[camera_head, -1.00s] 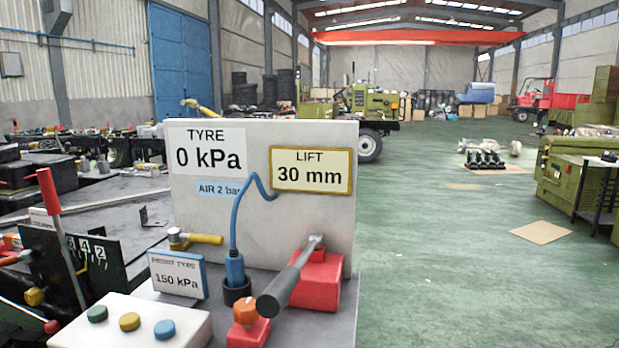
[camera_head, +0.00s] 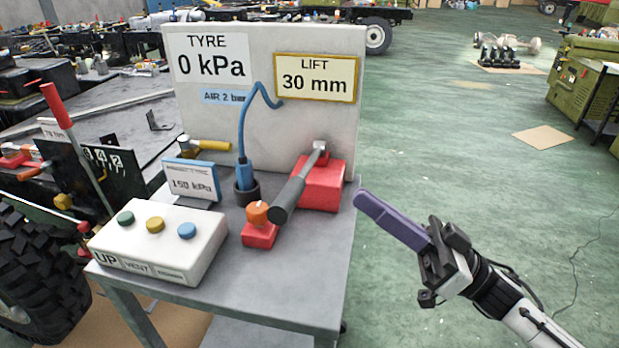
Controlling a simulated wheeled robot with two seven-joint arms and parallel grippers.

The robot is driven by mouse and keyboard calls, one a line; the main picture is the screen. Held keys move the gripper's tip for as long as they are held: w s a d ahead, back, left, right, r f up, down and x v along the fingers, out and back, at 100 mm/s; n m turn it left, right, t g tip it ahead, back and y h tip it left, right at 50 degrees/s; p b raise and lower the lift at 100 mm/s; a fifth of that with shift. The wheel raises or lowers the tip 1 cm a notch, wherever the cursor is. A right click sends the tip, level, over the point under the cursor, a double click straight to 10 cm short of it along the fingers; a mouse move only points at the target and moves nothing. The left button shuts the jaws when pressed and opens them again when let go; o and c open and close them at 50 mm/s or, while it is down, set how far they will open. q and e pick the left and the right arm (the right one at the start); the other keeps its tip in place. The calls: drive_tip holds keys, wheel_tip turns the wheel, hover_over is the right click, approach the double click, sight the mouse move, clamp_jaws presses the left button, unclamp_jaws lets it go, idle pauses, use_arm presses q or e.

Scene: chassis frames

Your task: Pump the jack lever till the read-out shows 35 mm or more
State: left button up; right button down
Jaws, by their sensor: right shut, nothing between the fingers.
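The jack is a red block (camera_head: 323,186) on the grey bench, with a grey lever (camera_head: 290,194) slanting from its top down toward the front left. The lever's thick dark grip end is free. The lift read-out (camera_head: 316,78) on the white panel shows 30 mm. My right gripper (camera_head: 366,203), with long purple fingers, is shut and empty. In the picture it is to the right of the jack and lever, beside the bench's right edge, apart from the lever. My left gripper is not in view.
A small red block with an orange knob (camera_head: 257,214) stands just left of the lever's grip. A white button box (camera_head: 158,240) and a blue hose (camera_head: 241,130) are further left. The tyre read-out (camera_head: 210,58) shows 0 kPa. Green floor right of the bench is mostly open.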

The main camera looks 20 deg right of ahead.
drive_tip(key=p+x, duration=0.2)
drive_tip(key=x, duration=0.8)
use_arm(q)
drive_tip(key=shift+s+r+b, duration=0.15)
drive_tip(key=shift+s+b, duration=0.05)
drive_tip(key=shift+b, duration=0.4)
use_arm(e)
drive_tip(key=f, duration=0.2)
drive_tip(key=a+f, duration=0.1)
drive_tip(key=f, duration=0.1)
drive_tip(key=shift+s+a+f, duration=0.1)
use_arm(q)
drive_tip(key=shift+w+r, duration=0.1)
